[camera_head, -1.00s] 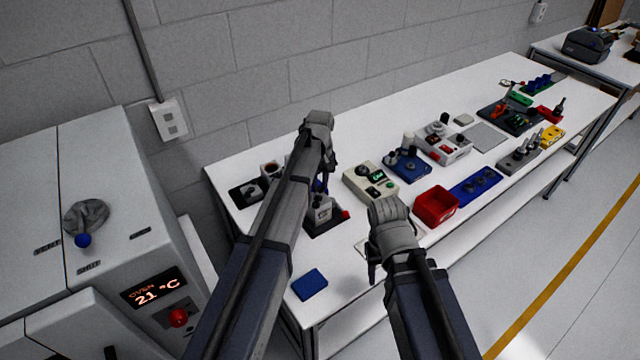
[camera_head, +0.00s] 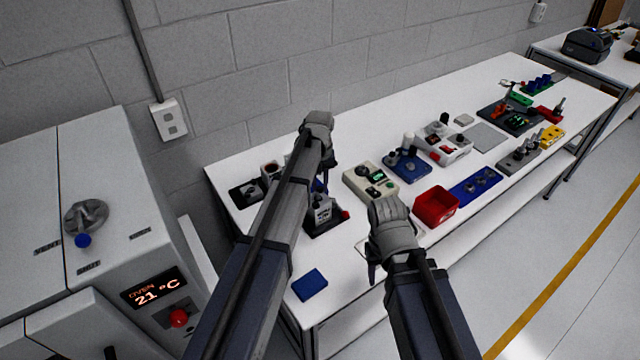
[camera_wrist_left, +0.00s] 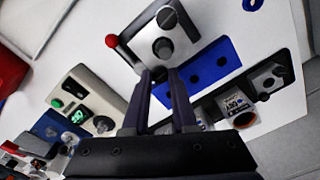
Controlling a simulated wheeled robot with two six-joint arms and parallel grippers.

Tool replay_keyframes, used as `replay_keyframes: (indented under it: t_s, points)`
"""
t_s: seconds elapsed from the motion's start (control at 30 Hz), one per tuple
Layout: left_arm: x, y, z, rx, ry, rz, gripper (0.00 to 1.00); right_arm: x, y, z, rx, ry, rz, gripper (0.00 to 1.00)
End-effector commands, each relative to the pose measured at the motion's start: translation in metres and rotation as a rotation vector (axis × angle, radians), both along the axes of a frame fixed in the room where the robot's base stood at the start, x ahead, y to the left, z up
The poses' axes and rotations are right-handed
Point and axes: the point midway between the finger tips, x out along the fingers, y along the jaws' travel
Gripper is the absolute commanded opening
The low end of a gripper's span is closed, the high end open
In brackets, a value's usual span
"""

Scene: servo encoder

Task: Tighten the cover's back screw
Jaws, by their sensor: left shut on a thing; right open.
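A grey device (camera_wrist_left: 158,38) on a dark base, with a red ball at one side, stands under my left gripper. It also shows in the head view (camera_head: 322,211), partly behind my left arm. Two round, screw-like heads (camera_wrist_left: 165,17) show on its top in the left wrist view. My right gripper (camera_head: 374,272) is open and empty above the table's front edge.
A blue plate with holes (camera_wrist_left: 212,68) lies beside the device. A beige box with a green display (camera_head: 371,183), a red bin (camera_head: 436,206) and a blue block (camera_head: 310,284) stand on the white table. An oven (camera_head: 150,235) stands at the left.

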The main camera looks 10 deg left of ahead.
Motion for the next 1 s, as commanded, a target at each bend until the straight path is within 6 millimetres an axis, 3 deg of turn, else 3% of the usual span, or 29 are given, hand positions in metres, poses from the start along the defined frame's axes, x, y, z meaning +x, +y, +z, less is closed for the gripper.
replay_keyframes:
  t_s: [0.33,0.37,0.63,1.0]
  points:
    - [0.0000,0.0001,0.0000,0.000,0.000,-0.019,0.00,0.0000,0.0000,0.0000,0.000,0.000,0.000,0.50]
    - [0.0000,0.0001,0.0000,0.000,0.000,-0.019,0.28,0.0000,0.0000,0.0000,0.000,0.000,0.000,0.50]
    - [0.0000,0.0000,0.0000,0.000,0.000,-0.018,0.57,0.0000,0.0000,0.0000,0.000,0.000,0.000,0.50]
    - [0.0000,0.0000,0.0041,0.000,0.000,-0.017,0.57,0.0000,0.0000,0.0041,0.000,0.000,0.000,0.50]
